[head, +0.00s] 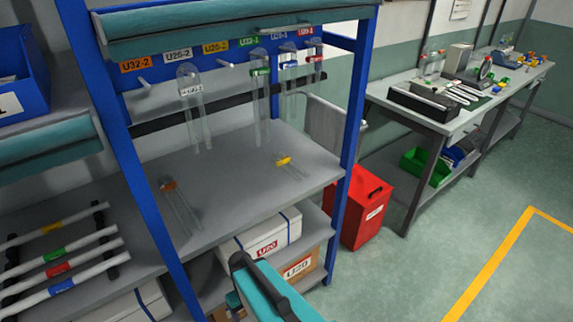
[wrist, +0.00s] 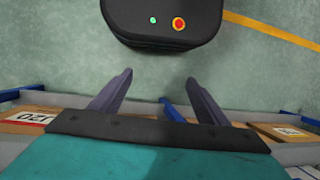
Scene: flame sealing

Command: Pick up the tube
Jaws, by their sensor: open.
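Several clear glass U-shaped tubes are in the head view. One tube with a white label (head: 192,105) hangs upright from the rack at left. A tube with a green band (head: 260,95) hangs right of it, and tubes with blue (head: 288,85) and red (head: 312,70) bands hang further right. A tube with an orange-brown band (head: 180,207) and one with a yellow band (head: 288,163) lie on the grey shelf. My gripper (wrist: 157,84) is open and empty in the wrist view, pointing down over the floor. No tube shows there.
The rack's blue posts (head: 347,140) frame the grey shelf (head: 235,190). Boxes (head: 262,235) stand below it. A red bin (head: 362,208) stands right of the rack, and a workbench (head: 470,95) stands beyond. The floor at right (head: 430,240) is clear.

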